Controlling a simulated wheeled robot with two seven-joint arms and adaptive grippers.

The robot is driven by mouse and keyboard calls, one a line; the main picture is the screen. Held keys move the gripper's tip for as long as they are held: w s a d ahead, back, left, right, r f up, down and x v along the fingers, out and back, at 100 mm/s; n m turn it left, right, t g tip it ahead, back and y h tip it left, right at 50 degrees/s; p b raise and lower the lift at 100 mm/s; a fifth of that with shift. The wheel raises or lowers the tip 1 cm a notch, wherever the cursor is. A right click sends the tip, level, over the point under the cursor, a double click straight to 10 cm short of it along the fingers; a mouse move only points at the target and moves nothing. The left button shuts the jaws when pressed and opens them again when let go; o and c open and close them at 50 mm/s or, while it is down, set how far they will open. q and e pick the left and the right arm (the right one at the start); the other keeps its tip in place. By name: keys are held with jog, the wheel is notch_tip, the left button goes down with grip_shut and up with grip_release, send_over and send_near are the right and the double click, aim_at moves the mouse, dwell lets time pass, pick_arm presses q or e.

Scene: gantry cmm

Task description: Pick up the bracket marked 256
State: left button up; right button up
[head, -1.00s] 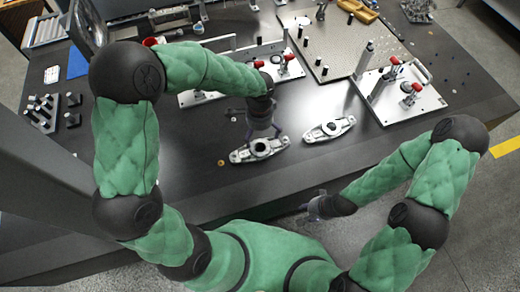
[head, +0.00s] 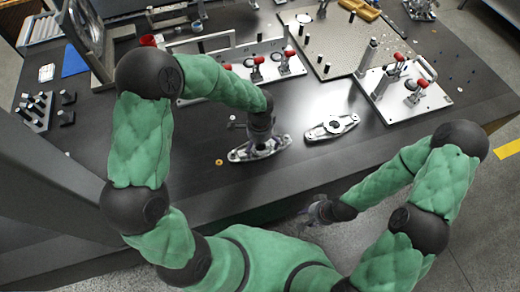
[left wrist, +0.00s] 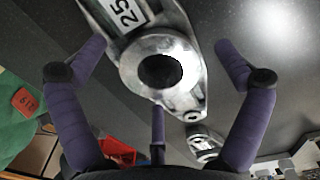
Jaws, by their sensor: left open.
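A silver bracket (head: 239,155) lies on the dark table under my left gripper (head: 262,138), which covers its middle in the head view. In the left wrist view this bracket (left wrist: 138,68) has a round bore and a white label reading "25", its last part cut off by the frame edge. The open left fingers (left wrist: 158,62) stand on both sides of it, with no visible grip. A second silver bracket (head: 331,127) lies to the right; its marking is unreadable. Its end also shows in the left wrist view (left wrist: 203,140). My right gripper (head: 318,210) hangs off the table's front edge.
Fixture plates with red-handled clamps (head: 262,65) and (head: 405,92) stand behind the brackets. A perforated plate (head: 328,45) lies farther back. A rack of dark pins (head: 38,110) is at the left. The table front between the brackets and the edge is clear.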

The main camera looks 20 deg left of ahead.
pick_arm(q)
jog(key=shift+r, duration=0.1)
jog(key=c, duration=1.7)
